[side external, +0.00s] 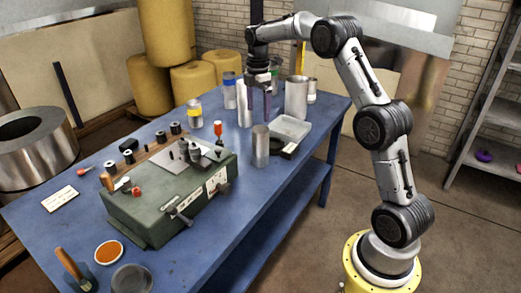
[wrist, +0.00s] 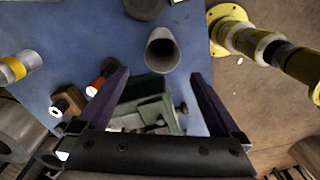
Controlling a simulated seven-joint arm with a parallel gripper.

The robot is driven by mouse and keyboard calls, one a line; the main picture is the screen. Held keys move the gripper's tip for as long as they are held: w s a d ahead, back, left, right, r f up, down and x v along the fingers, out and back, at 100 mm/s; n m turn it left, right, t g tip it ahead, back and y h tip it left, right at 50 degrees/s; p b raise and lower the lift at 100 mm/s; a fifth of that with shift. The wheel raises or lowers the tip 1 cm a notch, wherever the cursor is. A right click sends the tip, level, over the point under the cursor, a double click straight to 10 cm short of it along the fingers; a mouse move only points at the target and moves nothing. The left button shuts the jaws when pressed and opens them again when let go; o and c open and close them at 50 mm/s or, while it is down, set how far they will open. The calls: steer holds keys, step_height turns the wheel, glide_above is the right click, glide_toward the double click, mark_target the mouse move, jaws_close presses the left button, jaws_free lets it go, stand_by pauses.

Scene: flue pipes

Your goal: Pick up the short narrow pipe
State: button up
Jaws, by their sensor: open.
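A short, narrow grey metal pipe (side external: 261,146) stands upright on the blue table, in front of the tray. In the wrist view the same pipe (wrist: 162,52) shows its open round top, just beyond the fingertips and roughly centred between them. My gripper (side external: 260,112) is open, its two dark purple fingers pointing down above and slightly behind the pipe in the side view. In the wrist view my gripper (wrist: 160,76) has nothing between its fingers, and they do not appear to touch the pipe.
A green machine (side external: 170,195) stands left of the pipe. A clear tray (side external: 302,128) and a dark flat object (side external: 286,148) lie to its right. A taller, wider pipe (side external: 296,98), a tall narrow pipe (side external: 243,105) and a yellow-banded pipe (side external: 194,115) stand behind.

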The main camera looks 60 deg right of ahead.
mark_target(260, 141)
step_height(260, 141, down, 8)
steer(key=shift+r, duration=0.25)
steer(key=shift+s+d+f, duration=0.15)
steer(key=shift+f, duration=1.2)
steer(key=shift+s+d+f, duration=0.1)
steer(key=shift+s+f, duration=0.05)
steer(key=shift+f, duration=1.2)
steer(key=c, duration=1.4)
steer(key=shift+r, duration=0.1)
steer(key=shift+c, duration=0.5)
